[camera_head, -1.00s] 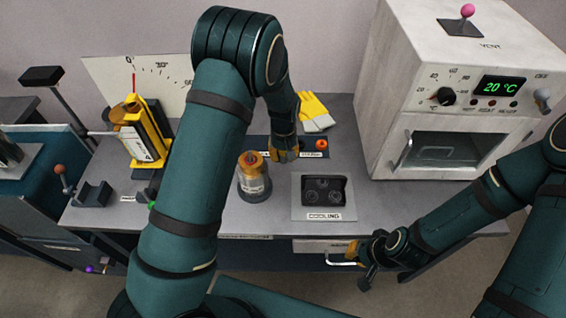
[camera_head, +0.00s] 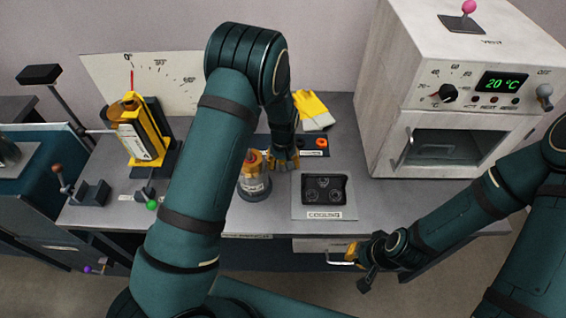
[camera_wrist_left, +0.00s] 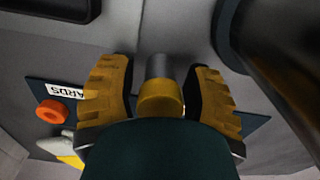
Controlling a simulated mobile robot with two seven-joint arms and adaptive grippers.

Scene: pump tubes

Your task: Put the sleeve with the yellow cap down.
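In the left wrist view the sleeve (camera_wrist_left: 160,68) shows as a short grey cylinder with a yellow cap (camera_wrist_left: 160,101). It sits between the two yellow fingers of my left gripper (camera_wrist_left: 160,85), which look closed around it at the cap. The contact faces are hard to see. In the head view my left gripper (camera_head: 284,165) points down over the bench, just right of a dark-based jar. The sleeve is largely hidden there, and whether it touches the bench is unclear. My right gripper (camera_head: 364,262) is low in front of the bench; its fingers are too small to judge.
The jar (camera_head: 254,187) stands close left of my left gripper. The cooling plate (camera_head: 323,213) lies to the right. A dark guards board (camera_wrist_left: 47,93) with an orange ring (camera_wrist_left: 52,111) lies behind. Yellow gloves (camera_head: 314,110) and a white oven (camera_head: 391,110) stand further back.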

